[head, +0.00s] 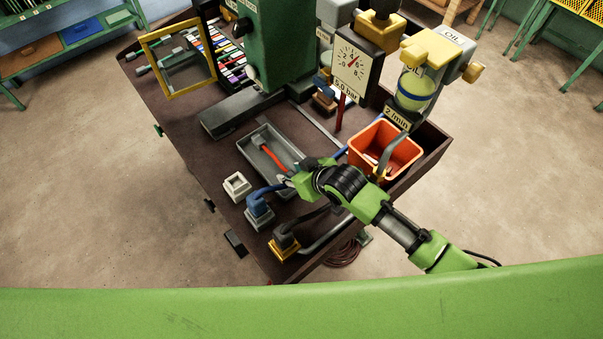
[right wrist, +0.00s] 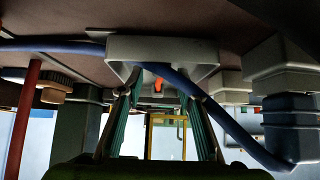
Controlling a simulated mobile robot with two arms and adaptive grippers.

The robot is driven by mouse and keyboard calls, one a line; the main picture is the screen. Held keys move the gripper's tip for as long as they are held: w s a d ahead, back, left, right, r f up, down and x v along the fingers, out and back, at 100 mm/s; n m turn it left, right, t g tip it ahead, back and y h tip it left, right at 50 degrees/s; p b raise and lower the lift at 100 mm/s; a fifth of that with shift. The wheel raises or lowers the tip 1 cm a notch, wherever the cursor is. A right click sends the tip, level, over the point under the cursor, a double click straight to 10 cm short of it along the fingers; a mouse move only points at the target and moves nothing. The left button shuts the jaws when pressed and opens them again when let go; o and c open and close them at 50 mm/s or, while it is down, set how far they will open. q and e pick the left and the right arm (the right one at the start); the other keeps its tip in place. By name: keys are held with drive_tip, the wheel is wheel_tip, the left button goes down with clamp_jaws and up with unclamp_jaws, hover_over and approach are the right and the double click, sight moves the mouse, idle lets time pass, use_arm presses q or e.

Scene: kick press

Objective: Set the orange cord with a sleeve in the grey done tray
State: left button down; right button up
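The grey tray (head: 247,158) lies on the dark bench top. A short orange cord (head: 272,156) with a paler upper end lies inside it. Whether that end is a sleeve is too small to tell. My right gripper (head: 287,181) is over the tray's near right edge. In the right wrist view, its two fingers (right wrist: 163,98) stand apart with nothing clearly held between them. The tray (right wrist: 120,47) and a bit of orange (right wrist: 158,86) show beyond the fingers. A blue hose (right wrist: 215,110) passes close by the fingers. My left gripper is out of view.
An orange bin (head: 402,158) stands right of my gripper. The green press (head: 275,45) and a pressure gauge (head: 352,68) rise behind the tray.

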drive_tip(key=v, duration=1.1)
drive_tip(key=shift+r+b, duration=0.15)
drive_tip(key=shift+b, duration=0.15)
drive_tip(key=shift+s, duration=0.15)
